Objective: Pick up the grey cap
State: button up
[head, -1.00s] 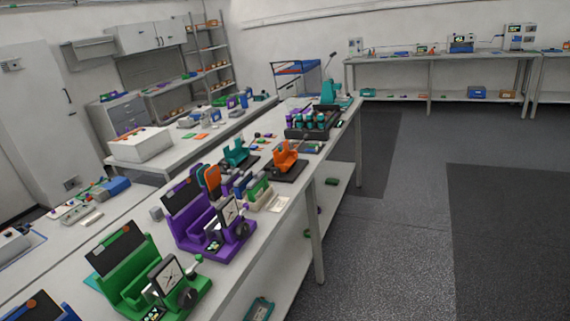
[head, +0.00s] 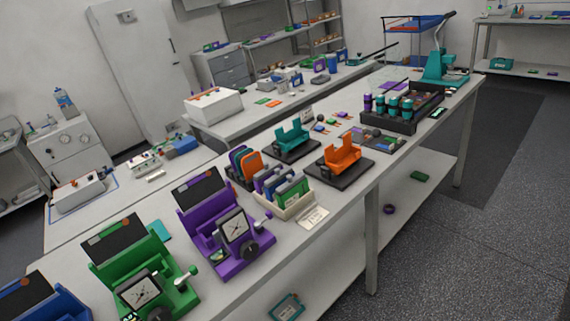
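I cannot make out the grey cap for certain. Several small parts lie on a dark mat (head: 362,137) on the near workbench (head: 345,208), too small to tell apart. My gripper is not in view.
The bench holds green (head: 140,266), purple (head: 222,228), teal (head: 293,139) and orange (head: 341,154) fixtures, a cream rack (head: 289,203), a dark battery rack (head: 403,119) and a teal press (head: 440,66). A second bench (head: 237,126) runs behind. Open floor (head: 490,220) lies to the right.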

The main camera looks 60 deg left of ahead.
aim_at(280, 173)
jog(key=u, duration=0.4)
jog(key=i, duration=1.1)
jog(key=u, duration=1.2)
jog(key=i, duration=0.6)
jog(key=u, duration=0.3)
jog(key=k, duration=0.9)
jog(key=u, duration=0.15)
jog(key=i, duration=0.9)
jog(key=z, duration=0.05)
